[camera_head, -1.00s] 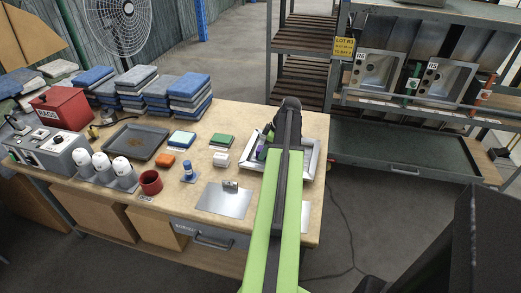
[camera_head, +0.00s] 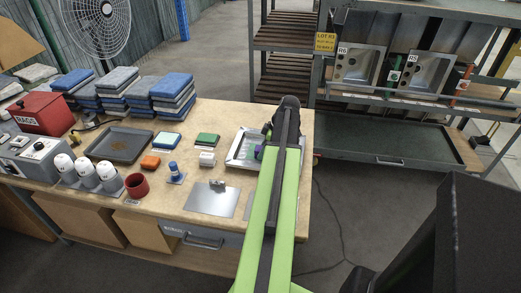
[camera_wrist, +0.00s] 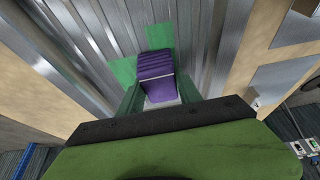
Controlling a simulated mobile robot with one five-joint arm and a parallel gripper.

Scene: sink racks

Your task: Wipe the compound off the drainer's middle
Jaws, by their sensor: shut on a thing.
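The drainer (camera_head: 238,160) is a ribbed metal tray at the right end of the workbench. It also fills much of the wrist view (camera_wrist: 95,30). Flat green compound (camera_wrist: 160,36) shows on its ribs beyond my gripper, with another green patch at the left (camera_wrist: 123,70). My gripper (camera_wrist: 158,92) is shut on a purple folded pad (camera_wrist: 155,66), held over the drainer among the green. The pad hides the surface under it; I cannot tell whether it touches. In the head view my arm covers much of the drainer's right part.
A metal plate (camera_head: 212,199), white roll (camera_head: 207,158), blue-capped bottle (camera_head: 174,170) and green pad (camera_head: 207,139) lie left of the drainer. A red cup (camera_head: 137,185), dark tray (camera_head: 121,145) and stacked cloths (camera_head: 172,90) stand farther left. A rack with sinks (camera_head: 358,66) stands behind at right.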

